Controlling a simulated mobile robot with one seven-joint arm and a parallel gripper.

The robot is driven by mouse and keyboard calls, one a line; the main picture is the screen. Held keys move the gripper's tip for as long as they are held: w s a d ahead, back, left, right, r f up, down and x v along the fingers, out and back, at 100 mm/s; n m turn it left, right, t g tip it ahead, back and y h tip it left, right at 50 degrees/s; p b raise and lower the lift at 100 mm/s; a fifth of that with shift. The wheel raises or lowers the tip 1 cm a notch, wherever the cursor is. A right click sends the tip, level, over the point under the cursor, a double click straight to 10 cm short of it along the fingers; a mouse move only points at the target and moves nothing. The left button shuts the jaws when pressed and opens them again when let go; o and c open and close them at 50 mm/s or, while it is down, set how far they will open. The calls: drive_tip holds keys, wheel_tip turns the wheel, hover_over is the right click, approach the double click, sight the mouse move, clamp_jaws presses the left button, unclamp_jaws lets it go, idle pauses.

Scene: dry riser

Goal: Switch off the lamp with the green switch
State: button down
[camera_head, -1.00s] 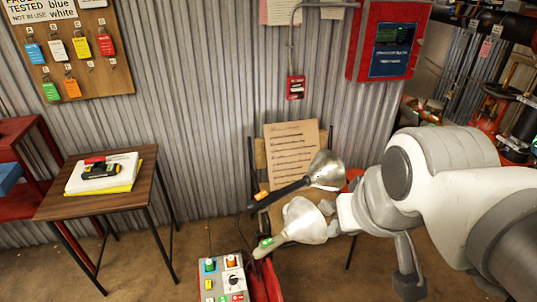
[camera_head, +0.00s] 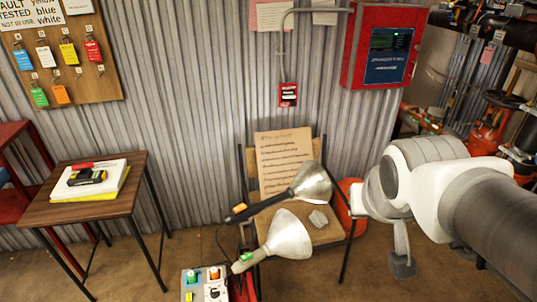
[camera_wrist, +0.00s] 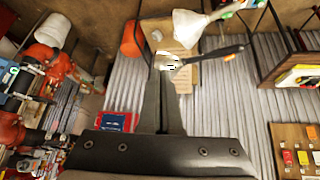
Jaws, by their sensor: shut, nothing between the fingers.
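The lamp with the green switch (camera_head: 287,236) has a pale metal shade and a light handle. Its green switch (camera_head: 246,257) sits on the handle, near a switch box. A second lamp (camera_head: 311,184), with a black handle and an orange switch (camera_head: 239,208), is just above it in the head view. In the wrist view, the green-switch lamp (camera_wrist: 188,28) is at the top, beyond my fingertips. My gripper (camera_wrist: 164,72) is shut and empty, its tips overlapping the second lamp's bright shade (camera_wrist: 170,62) in the picture. Contact cannot be judged.
A chair (camera_head: 325,236) stands behind the lamps with a written board (camera_head: 283,158). The switch box (camera_head: 204,277) is at the bottom. A small table (camera_head: 105,205) is at left. A red wall panel (camera_head: 381,45) hangs above. Pipework (camera_head: 492,130) fills the right.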

drive_tip(key=w+a+f+n+y+b, duration=0.1)
drive_tip(key=w+a+f+n+b, duration=0.3)
drive_tip(key=w+f, duration=0.9)
drive_tip(key=w+a+f+n+y+b, duration=0.1)
drive_tip(key=a+f+y, duration=0.5)
drive_tip(key=a+f, duration=0.7)
drive_tip(key=shift+f+n+g+y+b, duration=0.4)
drive_tip(key=shift+f+n+b, duration=0.3)
drive_tip(key=shift+f+n, duration=0.6)
drive_tip(key=shift+w+f, duration=0.15)
drive_tip(key=shift+f, duration=0.1)
